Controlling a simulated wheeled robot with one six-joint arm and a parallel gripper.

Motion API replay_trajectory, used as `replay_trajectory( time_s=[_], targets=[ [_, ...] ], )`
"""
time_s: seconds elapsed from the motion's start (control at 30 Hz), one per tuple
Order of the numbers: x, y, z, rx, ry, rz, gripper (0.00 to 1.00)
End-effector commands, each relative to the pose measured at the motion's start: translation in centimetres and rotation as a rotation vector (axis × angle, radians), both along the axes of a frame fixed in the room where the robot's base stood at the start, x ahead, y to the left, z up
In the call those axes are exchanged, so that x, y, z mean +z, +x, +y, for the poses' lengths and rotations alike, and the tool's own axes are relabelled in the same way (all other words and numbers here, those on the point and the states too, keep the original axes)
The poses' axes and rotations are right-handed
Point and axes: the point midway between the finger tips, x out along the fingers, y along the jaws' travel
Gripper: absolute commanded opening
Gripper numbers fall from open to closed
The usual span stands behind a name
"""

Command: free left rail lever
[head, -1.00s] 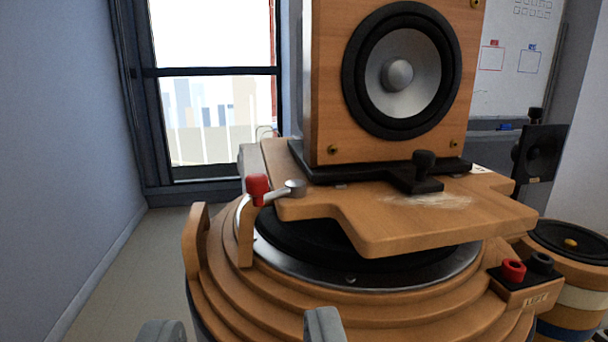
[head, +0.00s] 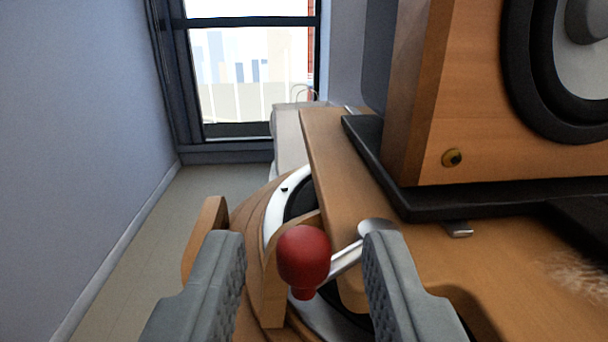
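The left rail lever has a red knob (head: 303,257) on a silver arm (head: 347,259) that runs right to a rounded metal end at the edge of the wooden board (head: 330,165). My gripper (head: 307,250) is open. Its two grey fingers stand on either side of the red knob, with a visible gap on each side. The right finger covers part of the metal end of the lever. Whether the fingers reach the knob's depth is hard to tell.
A wooden speaker (head: 470,100) on a black base plate (head: 390,185) stands on the board at the right. A wooden upright (head: 205,235) rises behind the left finger. Open floor (head: 165,235) and a wall lie to the left.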

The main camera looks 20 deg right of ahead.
Motion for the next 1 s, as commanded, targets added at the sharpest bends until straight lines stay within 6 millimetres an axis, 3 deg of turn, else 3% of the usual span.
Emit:
replay_trajectory(
  time_s=[0.23,0.63,0.83,1.0],
  targets=[
    [-0.1,2.2,-0.9,0.000,0.000,0.001,0.35],
    [0.0,2.6,-1.0,0.000,0.000,0.000,0.35],
    [0.0,2.6,-1.0,0.000,0.000,0.000,0.00],
    [0.0,2.7,-1.0,-0.002,0.001,-0.001,0.00]
  ],
)
